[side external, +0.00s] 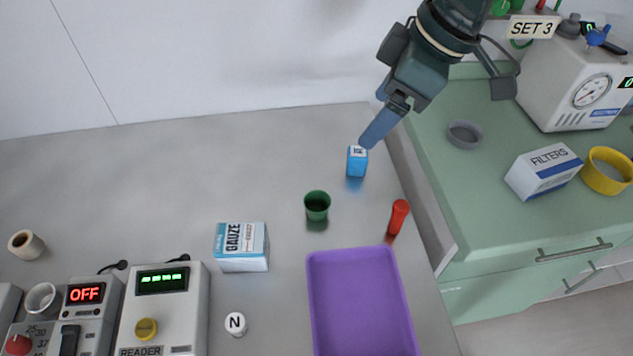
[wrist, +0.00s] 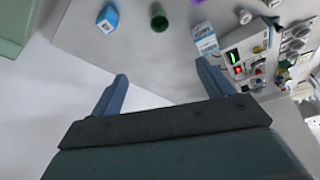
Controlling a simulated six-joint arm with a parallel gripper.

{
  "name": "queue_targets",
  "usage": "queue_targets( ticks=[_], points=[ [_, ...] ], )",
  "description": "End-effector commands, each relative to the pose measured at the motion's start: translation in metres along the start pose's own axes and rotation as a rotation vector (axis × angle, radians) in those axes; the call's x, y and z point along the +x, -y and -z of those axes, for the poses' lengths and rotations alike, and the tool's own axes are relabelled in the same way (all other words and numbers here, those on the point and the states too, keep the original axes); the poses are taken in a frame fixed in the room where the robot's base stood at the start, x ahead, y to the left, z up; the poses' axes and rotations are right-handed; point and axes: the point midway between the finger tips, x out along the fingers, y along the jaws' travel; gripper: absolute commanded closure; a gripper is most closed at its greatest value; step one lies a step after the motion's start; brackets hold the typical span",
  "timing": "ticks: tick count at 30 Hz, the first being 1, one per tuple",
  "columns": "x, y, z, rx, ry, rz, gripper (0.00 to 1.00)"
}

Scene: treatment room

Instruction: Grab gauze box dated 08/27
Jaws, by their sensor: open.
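A white and blue box labelled GAUZE (side external: 241,248) stands on the grey table, left of centre in the side external view. Its small print, including any date, is too small to read. It also shows in the wrist view (wrist: 205,40), at the top right of centre. My gripper (side external: 374,124) is above the far right part of the table, well apart from the gauze box. In the wrist view its two blue fingers (wrist: 163,74) are spread with nothing between them.
A small blue box (side external: 357,164) stands below my gripper in the picture. A green cup (side external: 317,206), a red object (side external: 398,217) and a purple tray (side external: 312,300) lie to the gauze box's right. A reader device (side external: 197,310) is to its lower left. Table behind the gauze box is clear.

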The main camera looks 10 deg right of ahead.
Motion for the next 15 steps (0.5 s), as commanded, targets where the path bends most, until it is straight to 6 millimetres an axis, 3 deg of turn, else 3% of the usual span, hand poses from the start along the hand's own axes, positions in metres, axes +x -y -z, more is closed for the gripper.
queue_targets(
  ticks=[6, 15],
  points=[
    [0.065, 0.040, 0.039, -0.141, 0.007, 0.069, 0.20],
    [0.138, 0.097, 0.069, -0.301, 0.009, 0.145, 0.20]
  ],
)
